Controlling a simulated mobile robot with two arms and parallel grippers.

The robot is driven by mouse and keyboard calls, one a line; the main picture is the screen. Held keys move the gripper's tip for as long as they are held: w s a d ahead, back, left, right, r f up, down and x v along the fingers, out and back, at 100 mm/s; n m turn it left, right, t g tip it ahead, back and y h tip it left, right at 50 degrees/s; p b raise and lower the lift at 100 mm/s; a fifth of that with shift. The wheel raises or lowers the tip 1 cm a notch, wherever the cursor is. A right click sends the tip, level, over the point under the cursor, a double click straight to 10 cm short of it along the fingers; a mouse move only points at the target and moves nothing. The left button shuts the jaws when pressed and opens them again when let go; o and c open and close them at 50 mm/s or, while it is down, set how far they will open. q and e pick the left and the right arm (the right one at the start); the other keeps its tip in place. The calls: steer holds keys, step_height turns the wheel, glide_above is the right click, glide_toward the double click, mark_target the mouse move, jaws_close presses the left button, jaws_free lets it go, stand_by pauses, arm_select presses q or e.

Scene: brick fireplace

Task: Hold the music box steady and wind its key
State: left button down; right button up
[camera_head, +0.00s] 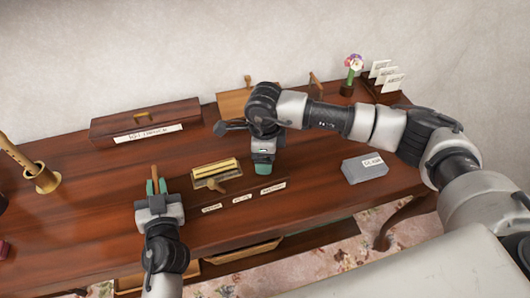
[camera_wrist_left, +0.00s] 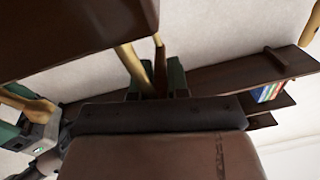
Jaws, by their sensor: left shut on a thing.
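A small box with a brass-coloured top (camera_head: 215,170), which may be the music box, sits mid-desk with a tan handle-like piece (camera_head: 228,185) at its front. My left gripper (camera_head: 155,187) is left of it, shut on a thin brown upright piece (camera_head: 154,172). The left wrist view shows this piece (camera_wrist_left: 160,62) between the green fingers. I cannot tell what it belongs to. My right gripper (camera_head: 263,165) points down just right of the brass-topped box. Its jaw opening is hidden. A tan, rounded piece (camera_wrist_left: 27,103) shows near it in the left wrist view.
A long brown box with a label (camera_head: 145,125) lies at the back left. A brass cup (camera_head: 42,180) stands at far left. A grey labelled block (camera_head: 365,168) lies at right. A flower pot (camera_head: 348,88) and card holder (camera_head: 388,90) stand at the back right.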

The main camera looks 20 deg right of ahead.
arm_select(q)
steer(key=shift+d, duration=0.15)
arm_select(e)
steer(key=m, duration=0.6)
steer(key=shift+a+r+m, duration=0.1)
steer(key=shift+a+m, duration=0.05)
steer(key=shift+m, duration=0.15)
steer(key=m, duration=0.5)
steer(key=shift+w, duration=0.1)
steer(key=shift+m, duration=0.4)
steer(key=o, duration=0.9)
step_height(320, 180, up, 12)
